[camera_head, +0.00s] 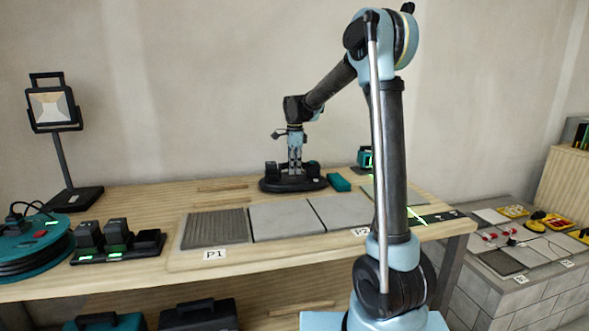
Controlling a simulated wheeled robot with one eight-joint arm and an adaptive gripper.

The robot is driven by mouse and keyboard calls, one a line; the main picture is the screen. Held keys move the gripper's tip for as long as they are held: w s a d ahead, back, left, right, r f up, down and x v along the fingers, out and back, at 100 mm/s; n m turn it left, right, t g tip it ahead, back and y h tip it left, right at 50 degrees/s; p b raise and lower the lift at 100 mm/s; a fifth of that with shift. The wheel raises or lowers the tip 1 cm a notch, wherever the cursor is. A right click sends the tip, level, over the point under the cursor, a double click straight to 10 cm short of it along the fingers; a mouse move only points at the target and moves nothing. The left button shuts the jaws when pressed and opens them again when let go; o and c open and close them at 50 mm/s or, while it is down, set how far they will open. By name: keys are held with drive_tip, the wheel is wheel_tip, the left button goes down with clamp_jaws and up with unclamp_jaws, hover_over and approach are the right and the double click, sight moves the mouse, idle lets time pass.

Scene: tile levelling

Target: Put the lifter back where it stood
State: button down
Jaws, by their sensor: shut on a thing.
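The lifter (272,169), a dark tool with upright black parts on either side, is at the back of the wooden bench. My gripper (295,166) points straight down over its middle and is shut on it. The lifter is at a dark oval base (292,185); I cannot tell whether it rests on it or hangs just above. The fingertips are small and partly hidden by the lifter.
Grey tiles (288,220) lie in a row in front, by labels P1 (215,254) and P2. A teal block (339,182) and a laser level (365,158) stand right of the lifter. Chargers (117,238), a cable reel (30,250) and a work lamp (53,108) are at left.

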drive_tip(key=shift+f, duration=0.25)
idle(0.4)
drive_tip(key=c, duration=1.4)
unclamp_jaws()
